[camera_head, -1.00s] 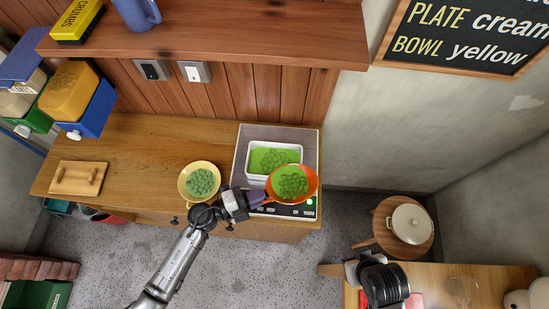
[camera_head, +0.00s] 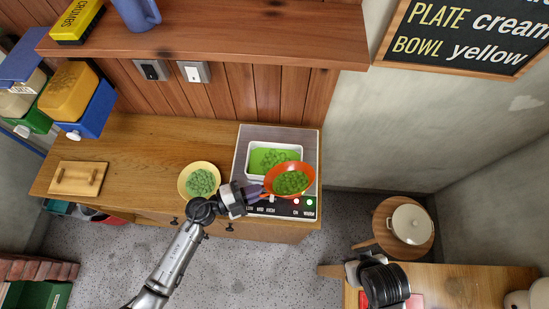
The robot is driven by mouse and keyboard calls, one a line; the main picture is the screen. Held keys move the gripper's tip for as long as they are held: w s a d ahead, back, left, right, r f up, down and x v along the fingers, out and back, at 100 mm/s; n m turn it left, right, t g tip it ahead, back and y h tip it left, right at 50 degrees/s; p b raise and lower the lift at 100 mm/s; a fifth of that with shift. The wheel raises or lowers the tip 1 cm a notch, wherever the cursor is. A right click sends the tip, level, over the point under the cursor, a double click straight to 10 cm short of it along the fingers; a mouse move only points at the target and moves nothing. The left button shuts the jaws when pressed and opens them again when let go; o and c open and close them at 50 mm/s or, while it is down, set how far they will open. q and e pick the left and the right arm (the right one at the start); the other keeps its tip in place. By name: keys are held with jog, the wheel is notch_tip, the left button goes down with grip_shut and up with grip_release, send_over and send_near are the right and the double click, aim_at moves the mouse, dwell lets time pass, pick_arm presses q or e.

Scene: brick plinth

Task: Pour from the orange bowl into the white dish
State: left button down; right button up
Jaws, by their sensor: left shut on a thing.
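The orange bowl (camera_head: 291,195) holds green pieces and is tilted toward the back, over the front right of the white dish. My left gripper (camera_head: 258,193) is shut on the orange bowl at its left side. The white dish (camera_head: 251,174) sits on the scale-like appliance (camera_head: 240,160) and has a green inside with green pieces in it. The bowl hides the dish's front right corner. My right gripper is not clearly in view; a dark arm part of mine shows at the lower right.
A yellow bowl (camera_head: 184,182) with green pieces stands left of the appliance. A wooden board (camera_head: 75,178) with a handle lies on the counter at far left. A wooden shelf (camera_head: 220,45) overhangs the back. The counter's middle left is clear.

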pick_arm(q)
jog(key=shift+w+a+r+n, duration=0.2)
jog(key=shift+w+r+n, duration=0.15)
jog(key=shift+w+n, duration=0.15)
jog(key=shift+w+a+r+n+p, duration=0.1)
jog(key=shift+w+r+n+p, duration=0.1)
jog(key=shift+w+n+p, duration=0.1)
jog(key=shift+w+a+r+n, duration=0.15)
jog(key=shift+w+r+n, duration=0.15)
jog(key=shift+n, duration=0.3)
dwell(0.4)
jog(key=shift+w+a+f+n, duration=0.1)
jog(key=shift+w+f+n, duration=0.2)
jog(key=shift+n, duration=0.3)
jog(key=shift+w+f, duration=0.1)
jog(key=shift+f, duration=0.05)
dwell(0.5)
jog(key=shift+r+n, duration=0.25)
jog(key=shift+n, duration=0.15)
jog(key=shift+w+a+r, duration=0.15)
jog(key=shift+r, duration=0.1)
jog(key=shift+w+r+n+h+p, duration=0.2)
jog(key=shift+r+n+h+p, duration=0.1)
jog(key=shift+r+n+p, duration=0.4)
jog(key=shift+w+a+f, duration=0.1)
jog(key=shift+a+f, duration=0.05)
jog(key=shift+f, duration=0.1)
